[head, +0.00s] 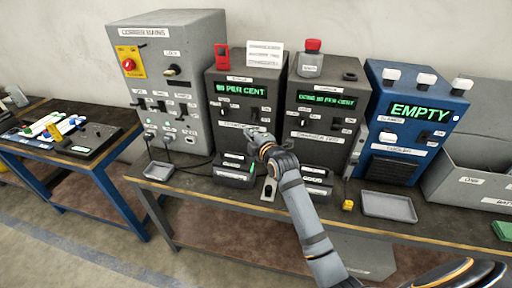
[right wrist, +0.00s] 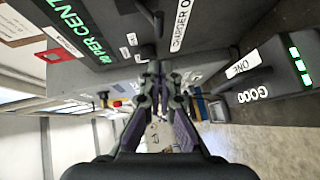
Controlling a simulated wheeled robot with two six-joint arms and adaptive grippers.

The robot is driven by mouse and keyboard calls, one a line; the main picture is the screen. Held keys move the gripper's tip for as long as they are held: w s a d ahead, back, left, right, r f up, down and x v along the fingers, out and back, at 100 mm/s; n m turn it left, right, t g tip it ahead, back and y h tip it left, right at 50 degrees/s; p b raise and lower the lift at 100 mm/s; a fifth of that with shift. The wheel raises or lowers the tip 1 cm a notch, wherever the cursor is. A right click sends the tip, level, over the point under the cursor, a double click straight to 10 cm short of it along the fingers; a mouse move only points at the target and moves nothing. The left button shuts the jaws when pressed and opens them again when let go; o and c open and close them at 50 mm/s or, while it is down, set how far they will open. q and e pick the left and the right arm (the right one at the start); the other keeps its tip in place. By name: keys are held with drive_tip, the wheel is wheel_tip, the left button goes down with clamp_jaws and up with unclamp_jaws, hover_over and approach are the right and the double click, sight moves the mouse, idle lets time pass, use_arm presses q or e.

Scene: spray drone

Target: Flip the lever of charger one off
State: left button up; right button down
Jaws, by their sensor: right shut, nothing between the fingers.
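Charger one (head: 232,90) is the dark grey box with a green "80 PER CENT" display, left of a similar box. In the right wrist view its front (right wrist: 110,25) shows a label partly reading "CHARGER O". A dark lever (right wrist: 150,20) stands out from that front, just beyond my fingertips. My right gripper (head: 256,134) is at the lower front of charger one and hides part of its label and lower right controls. In the right wrist view the fingers (right wrist: 160,72) are together and empty. Whether they touch the lever is unclear. My left gripper is out of view.
Charger two (head: 320,97) stands close on the right, then a blue "EMPTY" cabinet (head: 405,130). A grey mains cabinet (head: 165,65) is on the left. Dark battery packs (head: 234,172) sit below the gripper. An empty grey tray (head: 388,207) and yellow block (head: 347,205) lie right.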

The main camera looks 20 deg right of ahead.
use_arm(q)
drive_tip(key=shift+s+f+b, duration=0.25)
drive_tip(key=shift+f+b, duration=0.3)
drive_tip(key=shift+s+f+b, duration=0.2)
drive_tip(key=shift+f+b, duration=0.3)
use_arm(e)
drive_tip(key=s+r, duration=0.1)
drive_tip(key=s, duration=0.9)
drive_tip(key=shift+d, duration=0.35)
drive_tip(key=shift+r, duration=0.15)
